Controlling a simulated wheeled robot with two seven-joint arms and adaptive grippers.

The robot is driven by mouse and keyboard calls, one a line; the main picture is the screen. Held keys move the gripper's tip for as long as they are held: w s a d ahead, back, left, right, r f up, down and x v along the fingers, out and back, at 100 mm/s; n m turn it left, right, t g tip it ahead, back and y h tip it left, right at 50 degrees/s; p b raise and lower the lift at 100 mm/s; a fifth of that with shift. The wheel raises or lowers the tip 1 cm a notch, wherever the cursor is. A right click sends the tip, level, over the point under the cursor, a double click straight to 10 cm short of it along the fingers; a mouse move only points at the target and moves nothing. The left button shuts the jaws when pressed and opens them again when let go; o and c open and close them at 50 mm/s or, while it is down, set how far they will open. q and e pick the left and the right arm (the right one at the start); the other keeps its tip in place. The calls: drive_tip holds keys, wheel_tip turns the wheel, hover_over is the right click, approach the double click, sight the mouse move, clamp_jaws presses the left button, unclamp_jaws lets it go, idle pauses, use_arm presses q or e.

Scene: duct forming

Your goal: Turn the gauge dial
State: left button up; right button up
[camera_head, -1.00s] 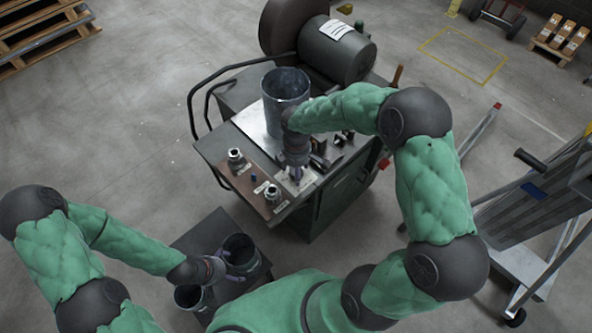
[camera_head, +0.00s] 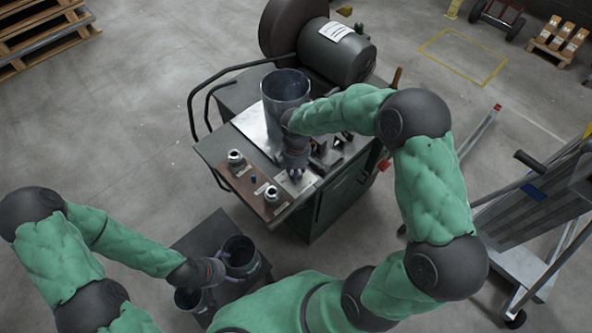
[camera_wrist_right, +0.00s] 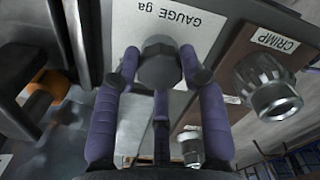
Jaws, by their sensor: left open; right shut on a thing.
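The gauge dial (camera_wrist_right: 160,64) is a dark faceted knob on a white plate marked "GAUGE ga" (camera_wrist_right: 185,22) in the right wrist view. My right gripper (camera_wrist_right: 165,75) is shut on the dial, its purple fingers around it. In the head view my right gripper (camera_head: 295,174) points down at the white plate (camera_head: 298,186) on the front of the machine (camera_head: 345,190), and hides the dial there. My left gripper (camera_head: 217,276) is open beside the dark cylindrical containers (camera_head: 240,250) at lower left; its fingertips are small and partly hidden.
A knob marked "CRIMP" (camera_wrist_right: 272,88) stands close beside the gauge plate. Two knobs (camera_head: 236,158) (camera_head: 272,194) sit on the brown panel. A grey metal cylinder (camera_head: 285,90) stands on the machine top behind my right wrist.

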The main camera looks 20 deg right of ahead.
drive_tip(key=m, duration=0.6)
idle(0.3)
drive_tip(key=shift+m, duration=0.3)
drive_tip(key=o, duration=1.1)
drive_tip(key=shift+o, duration=0.2)
wheel_tip(320, 180, up, 12)
drive_tip(key=shift+s+f, duration=0.1)
